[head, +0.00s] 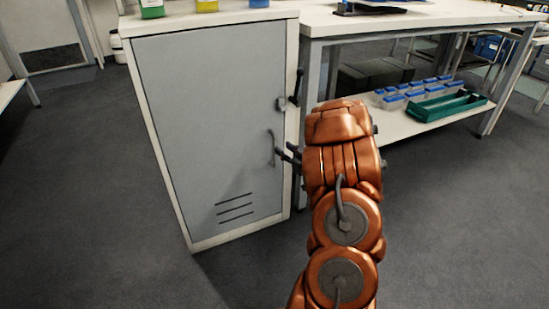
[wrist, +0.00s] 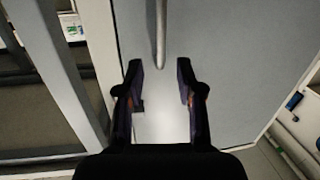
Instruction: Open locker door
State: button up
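The locker door (head: 205,125) is a grey panel with slots low down, and it looks shut in its white frame. Its vertical metal bar handle (head: 271,150) is near the door's right edge. A small latch (head: 281,104) sits above the handle. My gripper (head: 286,153) is at the handle's right in the head view, partly hidden by my arm. In the wrist view the gripper (wrist: 159,72) is open, its two dark fingers apart. The handle (wrist: 160,30) comes down from the top of that view, with its lower end between the fingertips. No grip on it shows.
A bench (head: 420,20) stands right of the locker. Its lower shelf (head: 408,125) holds several blue-lidded boxes (head: 415,90) and a green tray (head: 445,107). Coloured containers (head: 207,5) stand on the locker top. The floor (head: 80,200) left and in front is clear.

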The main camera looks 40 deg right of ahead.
jog(key=shift+t, duration=0.5)
jog(key=shift+w+d+f+b, duration=0.2)
jog(key=shift+w+b, duration=0.35)
jog(key=shift+w, duration=0.55)
jog(key=shift+w+d+f+b, duration=0.15)
jog(key=shift+w+f+b, duration=0.3)
jog(key=shift+w, duration=0.7)
jog(key=shift+w+d+f+b, duration=0.15)
jog(key=shift+w+b, duration=0.5)
jog(key=shift+w, duration=0.45)
jog(key=shift+c, duration=0.4)
grip_shut()
